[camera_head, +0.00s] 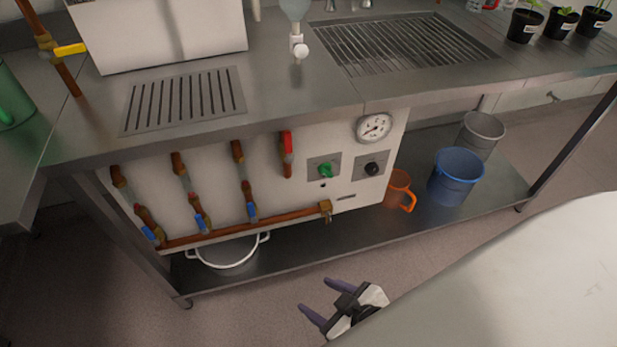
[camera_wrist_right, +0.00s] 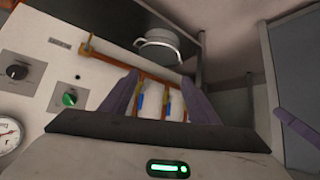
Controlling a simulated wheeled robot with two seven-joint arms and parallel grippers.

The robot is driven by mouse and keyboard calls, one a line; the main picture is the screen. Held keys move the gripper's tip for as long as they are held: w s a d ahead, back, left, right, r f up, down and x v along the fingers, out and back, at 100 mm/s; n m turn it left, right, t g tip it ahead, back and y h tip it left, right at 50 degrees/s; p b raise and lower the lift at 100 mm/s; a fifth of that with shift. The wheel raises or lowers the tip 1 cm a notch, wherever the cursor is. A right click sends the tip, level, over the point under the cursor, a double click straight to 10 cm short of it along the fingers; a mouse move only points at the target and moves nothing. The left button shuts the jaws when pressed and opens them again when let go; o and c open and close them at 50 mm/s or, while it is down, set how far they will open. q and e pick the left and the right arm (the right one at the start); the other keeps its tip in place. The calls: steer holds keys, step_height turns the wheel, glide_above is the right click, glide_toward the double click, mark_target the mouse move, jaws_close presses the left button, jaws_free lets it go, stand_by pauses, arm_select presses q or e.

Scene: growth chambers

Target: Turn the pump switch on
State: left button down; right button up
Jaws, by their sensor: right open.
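A white panel under the bench carries a green knob (camera_head: 326,170) and a black knob (camera_head: 372,168), each on a grey plate. I cannot read which one is the pump switch. In the right wrist view the green knob (camera_wrist_right: 69,98) and the black knob (camera_wrist_right: 16,72) are at the left. My right gripper (camera_head: 313,293) is open and empty, low in front of the bench and apart from the panel. Its two purple fingers (camera_wrist_right: 160,78) point toward the panel. A purple finger-like piece (camera_wrist_right: 297,128) at the wrist view's right edge looks like part of my left gripper; its opening cannot be seen.
A pressure gauge (camera_head: 374,127) sits above the black knob. Copper pipes with blue valves (camera_head: 200,222) and a red-handled valve (camera_head: 287,147) are left of the knobs. A white pot (camera_head: 228,252), orange jug (camera_head: 398,189) and blue bucket (camera_head: 455,177) stand on the lower shelf.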

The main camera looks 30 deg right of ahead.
steer(key=w+d+f+n+t+h+b, duration=0.2)
steer(key=w+d+f+n+b, duration=0.2)
steer(key=w+d+n+b, duration=0.15)
steer(key=n+t+h+b, duration=0.4)
steer(key=n+t+b, duration=0.3)
steer(key=n+b, duration=0.8)
glide_toward(328, 175)
arm_select(q)
steer(key=w+d+f+g+h+p, duration=0.1)
steer(key=d+f, duration=0.3)
steer(key=f, duration=0.8)
steer(key=shift+w+d+m, duration=0.15)
steer(key=shift+w+m, duration=0.15)
steer(key=shift+w, duration=0.3)
arm_select(e)
steer(key=shift+n, duration=0.25)
steer(key=x, duration=0.9)
steer(key=shift+f, duration=0.1)
steer(key=c, duration=1)
steer(key=shift+c, duration=0.2)
